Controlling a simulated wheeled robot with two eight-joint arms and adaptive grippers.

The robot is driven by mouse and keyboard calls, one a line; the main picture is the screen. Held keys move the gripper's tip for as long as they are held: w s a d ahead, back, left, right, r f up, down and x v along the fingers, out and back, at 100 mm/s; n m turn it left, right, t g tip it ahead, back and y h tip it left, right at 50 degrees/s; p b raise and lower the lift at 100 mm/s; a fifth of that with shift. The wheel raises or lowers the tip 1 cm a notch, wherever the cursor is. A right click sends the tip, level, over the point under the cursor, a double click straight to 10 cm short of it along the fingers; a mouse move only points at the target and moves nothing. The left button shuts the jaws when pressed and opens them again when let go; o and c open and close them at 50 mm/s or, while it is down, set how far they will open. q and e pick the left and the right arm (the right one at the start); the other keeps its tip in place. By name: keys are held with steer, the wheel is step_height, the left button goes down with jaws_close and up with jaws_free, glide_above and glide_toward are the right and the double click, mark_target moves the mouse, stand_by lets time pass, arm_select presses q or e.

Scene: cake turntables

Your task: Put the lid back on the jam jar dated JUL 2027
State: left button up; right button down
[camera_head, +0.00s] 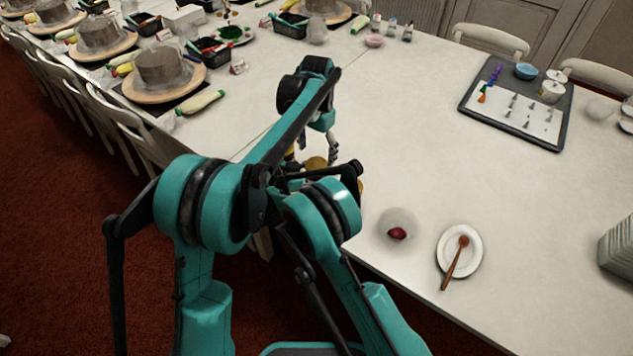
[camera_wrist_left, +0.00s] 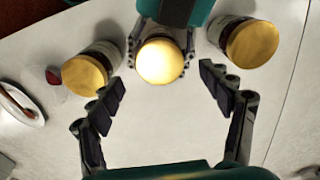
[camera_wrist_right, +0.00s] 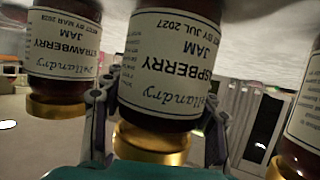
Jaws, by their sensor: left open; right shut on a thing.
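The jam jar dated JUL 2027 (camera_wrist_right: 170,55), with a raspberry label, fills the middle of the upside-down right wrist view. Its gold lid (camera_wrist_right: 152,142) is at its mouth; I cannot tell how tightly it sits. From above, in the left wrist view, the lid (camera_wrist_left: 160,62) is round and bright. My right gripper (camera_wrist_right: 160,108) is shut on this jar, with a finger at each side; its fingers also flank it in the left wrist view. My left gripper (camera_wrist_left: 160,78) is open and empty above the jar; in the head view it (camera_head: 333,150) points down at the table edge.
A strawberry jar (camera_wrist_right: 65,45) and another gold-lidded jar (camera_wrist_left: 250,42) stand close on either side. A glass bowl with something red (camera_head: 397,228) and a white plate with a wooden spoon (camera_head: 460,252) stand nearby. The table middle is clear.

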mark_target(317, 165)
arm_select(q)
steer(key=shift+r, duration=0.15)
steer(key=shift+c, duration=0.5)
steer(key=shift+r, duration=0.2)
step_height(317, 165, up, 3)
steer(key=n, duration=0.5)
steer(key=shift+f, duration=0.1)
steer(key=shift+f, duration=3.9)
steer(key=c, duration=1.2)
